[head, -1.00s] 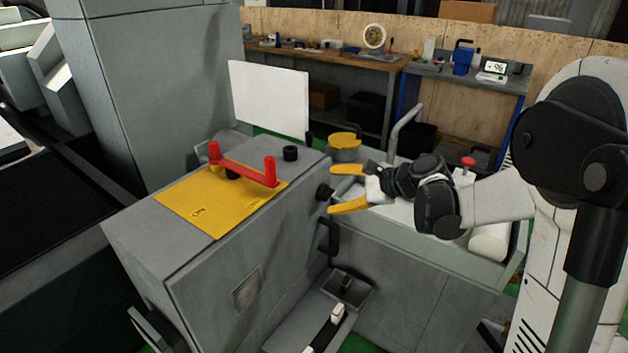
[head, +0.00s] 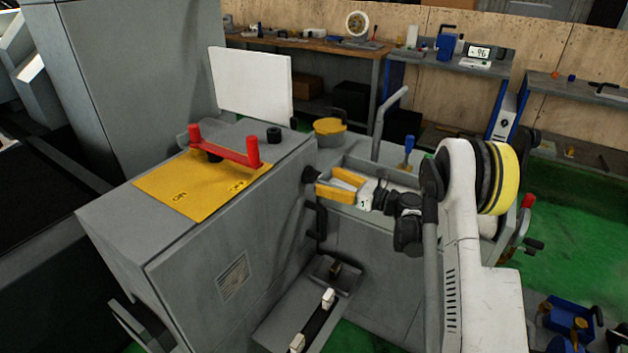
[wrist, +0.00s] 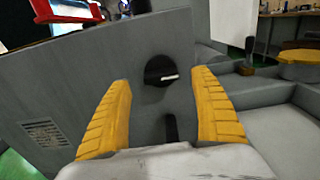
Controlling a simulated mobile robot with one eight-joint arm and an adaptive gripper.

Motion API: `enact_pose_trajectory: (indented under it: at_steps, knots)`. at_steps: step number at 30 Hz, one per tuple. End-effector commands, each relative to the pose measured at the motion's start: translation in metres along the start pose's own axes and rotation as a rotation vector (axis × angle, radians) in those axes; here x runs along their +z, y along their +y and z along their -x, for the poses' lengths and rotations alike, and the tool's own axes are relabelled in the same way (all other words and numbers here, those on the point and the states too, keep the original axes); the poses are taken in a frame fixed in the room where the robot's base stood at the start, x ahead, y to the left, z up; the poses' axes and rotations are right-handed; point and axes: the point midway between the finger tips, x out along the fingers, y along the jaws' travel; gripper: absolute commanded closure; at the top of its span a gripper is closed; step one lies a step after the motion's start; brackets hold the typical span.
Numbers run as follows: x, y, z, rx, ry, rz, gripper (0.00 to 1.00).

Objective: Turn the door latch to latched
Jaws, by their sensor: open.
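The door latch looks like a round black knob (head: 309,174) on the right face of the grey cabinet (head: 225,255). In the wrist view the knob (wrist: 158,70) shows a white pointer mark lying nearly level, pointing right. My gripper (head: 327,181) has yellow fingers, open and empty, just right of the knob in the head view. In the wrist view my gripper (wrist: 160,80) has one finger on each side of the knob, which appears ahead of the fingertips. I cannot tell any contact. A black pull handle (head: 319,221) sits below the knob.
A yellow plate (head: 185,190) with a red handle (head: 228,152) lies on the cabinet top. A grey tray (head: 385,172) and a yellow-topped round part (head: 329,128) are to the right. A workbench (head: 300,45) stands behind.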

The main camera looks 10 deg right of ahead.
Motion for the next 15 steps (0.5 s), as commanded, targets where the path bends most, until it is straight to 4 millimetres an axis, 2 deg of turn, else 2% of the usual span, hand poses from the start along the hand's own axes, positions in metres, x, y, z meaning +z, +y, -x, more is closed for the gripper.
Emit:
enact_pose_trajectory:
  at_steps: [1,6,10,15]
  knots:
    - [-0.003,0.001,-0.011,0.003,0.000,0.000,0.27]
    - [-0.002,0.000,-0.037,0.002,0.000,0.001,0.27]
    - [-0.001,0.000,-0.047,0.001,0.001,0.001,0.27]
    - [0.000,0.000,-0.050,0.000,0.001,0.002,0.27]
